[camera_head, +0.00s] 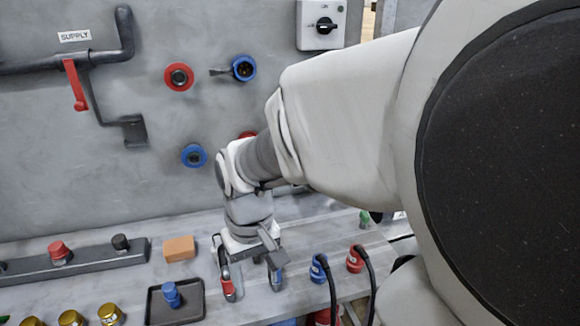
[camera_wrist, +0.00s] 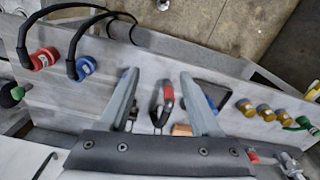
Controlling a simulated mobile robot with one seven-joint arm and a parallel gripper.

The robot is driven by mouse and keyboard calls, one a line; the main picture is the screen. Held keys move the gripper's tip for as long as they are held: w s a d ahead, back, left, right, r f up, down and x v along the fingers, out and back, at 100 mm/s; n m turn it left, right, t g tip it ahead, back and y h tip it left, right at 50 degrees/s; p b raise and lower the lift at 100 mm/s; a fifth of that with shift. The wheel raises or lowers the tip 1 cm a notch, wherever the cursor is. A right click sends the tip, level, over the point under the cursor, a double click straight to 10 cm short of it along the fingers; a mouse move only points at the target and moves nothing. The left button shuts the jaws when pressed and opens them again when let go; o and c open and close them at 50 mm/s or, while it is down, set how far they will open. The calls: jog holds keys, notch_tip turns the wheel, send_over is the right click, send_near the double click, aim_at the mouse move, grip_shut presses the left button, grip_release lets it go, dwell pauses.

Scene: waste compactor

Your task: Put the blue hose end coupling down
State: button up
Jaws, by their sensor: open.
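The blue hose end coupling (camera_head: 318,268) stands on the bench in the head view, its black hose running down toward the front edge. It also shows at upper left in the wrist view (camera_wrist: 85,67). My gripper (camera_head: 252,284) is open, low over the bench, to the left of the coupling and apart from it. In the wrist view its fingers (camera_wrist: 158,76) are spread. A red piece with a dark loop (camera_wrist: 168,95) lies in the gap between them, not gripped. I cannot tell whether the blue patch at the right fingertip in the head view is a separate thing.
A red coupling (camera_head: 355,258) with a black hose stands right of the blue one. A black tray (camera_head: 190,310) with a small blue piece (camera_head: 172,294), an orange block (camera_head: 180,248) and several gold caps (camera_head: 110,314) lie to the left. The wall panel rises behind.

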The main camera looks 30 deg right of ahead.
jog(key=s+a+r+n+t+p, duration=0.1)
jog(key=s+r+t, duration=0.3)
jog(key=r, duration=0.8)
jog(key=shift+a+t+p, duration=0.5)
jog(key=shift+a+t, duration=0.2)
jog(key=shift+s+r, duration=0.1)
